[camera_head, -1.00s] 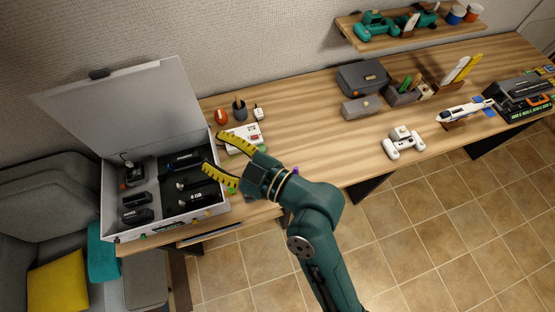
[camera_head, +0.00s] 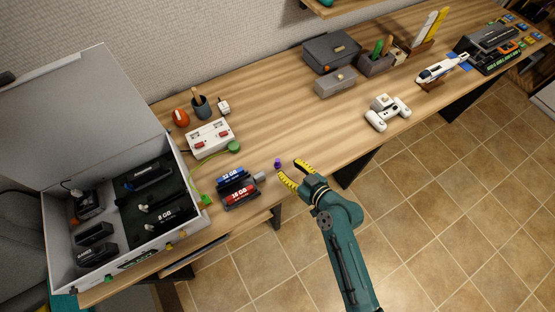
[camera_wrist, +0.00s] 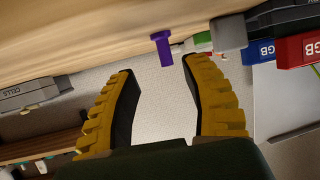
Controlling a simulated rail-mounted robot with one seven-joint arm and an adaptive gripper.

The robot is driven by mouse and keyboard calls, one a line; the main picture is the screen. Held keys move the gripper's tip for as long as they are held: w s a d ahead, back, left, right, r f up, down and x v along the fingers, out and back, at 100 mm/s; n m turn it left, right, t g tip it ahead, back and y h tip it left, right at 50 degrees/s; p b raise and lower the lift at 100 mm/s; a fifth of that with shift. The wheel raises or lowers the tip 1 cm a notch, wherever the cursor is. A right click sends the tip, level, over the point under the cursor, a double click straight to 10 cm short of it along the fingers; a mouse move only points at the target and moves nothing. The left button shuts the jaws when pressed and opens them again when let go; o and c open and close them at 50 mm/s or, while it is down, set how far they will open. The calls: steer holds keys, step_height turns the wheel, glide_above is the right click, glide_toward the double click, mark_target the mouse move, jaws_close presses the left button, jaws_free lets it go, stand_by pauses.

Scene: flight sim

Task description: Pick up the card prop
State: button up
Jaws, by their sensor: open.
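No label names the card prop, so I cannot tell which thing it is. A small purple piece (camera_head: 278,163) stands near the front edge of the desk; it also shows in the wrist view (camera_wrist: 161,47). My gripper (camera_head: 290,168) is open and empty beside it, yellow fingers pointing at the desk; in the wrist view the purple piece lies just past the fingertips (camera_wrist: 157,70), apart from them. A blue 32 GB block (camera_head: 230,177) and a red 16 GB block (camera_head: 240,195) lie to the left.
An open white case (camera_head: 58,213) with dark items stands at the left. A white box with red switches (camera_head: 209,138), a grey box (camera_head: 335,82) and a white controller-like thing (camera_head: 388,113) are on the desk.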

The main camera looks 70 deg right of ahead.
mark_target(279, 164)
steer(key=x, duration=0.6)
steer(key=shift+w+a+p, duration=0.2)
steer(key=shift+w+p, duration=0.05)
steer(key=shift+p, duration=0.15)
steer(key=shift+s+f, duration=0.1)
jaws_close()
